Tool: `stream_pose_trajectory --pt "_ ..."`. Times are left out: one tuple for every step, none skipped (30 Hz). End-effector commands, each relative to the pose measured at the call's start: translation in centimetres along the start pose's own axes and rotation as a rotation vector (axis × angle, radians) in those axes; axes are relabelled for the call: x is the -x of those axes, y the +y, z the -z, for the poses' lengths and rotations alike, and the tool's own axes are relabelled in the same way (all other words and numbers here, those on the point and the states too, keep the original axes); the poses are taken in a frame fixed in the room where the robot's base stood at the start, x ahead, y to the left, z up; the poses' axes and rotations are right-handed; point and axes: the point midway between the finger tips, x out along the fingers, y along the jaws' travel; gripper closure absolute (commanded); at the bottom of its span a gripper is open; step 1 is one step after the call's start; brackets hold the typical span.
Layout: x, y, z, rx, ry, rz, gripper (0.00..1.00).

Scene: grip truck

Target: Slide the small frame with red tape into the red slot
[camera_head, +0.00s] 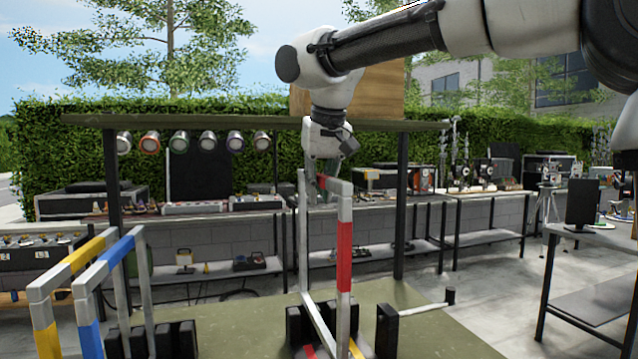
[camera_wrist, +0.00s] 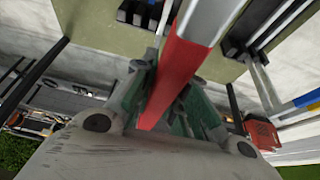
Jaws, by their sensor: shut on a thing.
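The small frame (camera_head: 344,245) is light grey with red tape on one post, and it stands upright in the middle of the head view. My gripper (camera_head: 322,188) is shut on its top part from above. In the wrist view the fingers (camera_wrist: 165,95) close around the red-taped frame (camera_wrist: 185,65). The frame's lower end is near black slot blocks (camera_head: 387,330), with a red mark (camera_head: 309,352) and a yellow mark (camera_head: 355,350) low between them. I cannot tell whether the lower end is inside the slot or above it.
A yellow-taped frame (camera_head: 85,254) and a blue-taped frame (camera_head: 87,325) stand at the left. A green platform (camera_head: 430,325) lies below. A rack post (camera_head: 402,205) and crossbar with several lamps stand behind my gripper. The platform right of the blocks is mostly bare.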

Motion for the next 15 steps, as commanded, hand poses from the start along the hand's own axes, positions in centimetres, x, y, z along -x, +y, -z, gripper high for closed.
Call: stream_pose_trajectory --pt "-0.3 0.0 -0.2 0.0 0.0 0.0 1.0" --pt "-0.5 0.0 -0.2 0.0 0.0 0.0 1.0" --pt "-0.8 0.0 -0.4 0.0 0.0 0.0 1.0" --pt "-1.0 0.0 -0.4 0.0 0.0 0.0 1.0" --pt "-1.2 0.0 -0.5 0.0 0.0 0.0 1.0" --pt "-1.5 0.0 -0.6 0.0 0.0 0.0 1.0" --pt "-1.7 0.0 -0.7 0.0 0.0 0.0 1.0" --pt "-1.9 0.0 -0.8 0.0 0.0 0.0 1.0" --pt "-2.2 0.0 -0.9 0.0 0.0 0.0 1.0" --pt "-2.4 0.0 -1.0 0.0 0.001 0.0 1.0" --pt "-2.6 0.0 -1.1 -0.001 0.001 0.0 1.0" --pt "-2.9 0.0 -1.2 -0.001 0.0 -0.001 1.0" --pt "-3.1 0.0 -1.3 -0.001 0.0 -0.001 1.0" --pt "-3.3 0.0 -1.4 -0.001 0.0 -0.001 1.0" --pt "-3.6 0.0 -1.5 0.0 0.001 0.0 1.0"
